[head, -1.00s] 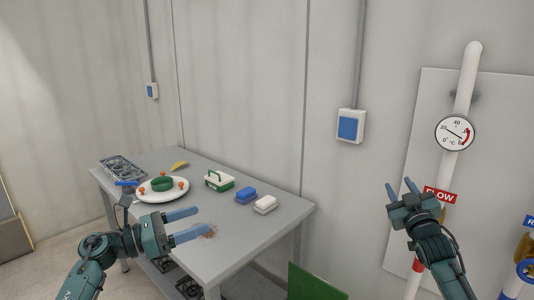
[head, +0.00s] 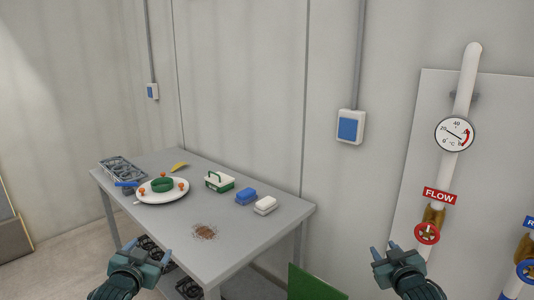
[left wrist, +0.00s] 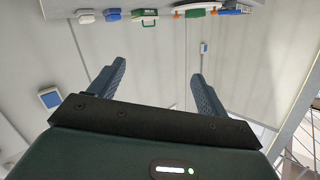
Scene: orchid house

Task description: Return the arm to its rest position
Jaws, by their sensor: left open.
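My left gripper (head: 145,255) is low in the head view, in front of the table's near left edge, open and empty. In the left wrist view its two blue fingers (left wrist: 155,90) stand wide apart with nothing between them. My right gripper (head: 384,252) is low right in the head view, in front of the wall and left of the red valve. Its fingertips point up and stand apart with nothing visible between them.
On the table are a white plate (head: 150,196) with a green ring, a green-and-white carrier (head: 218,182), blue (head: 246,195) and white (head: 265,204) blocks, a yellow item (head: 179,165), a wire rack (head: 122,168) and a brown patch (head: 204,232). Pipes with a red valve (head: 427,233) are right.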

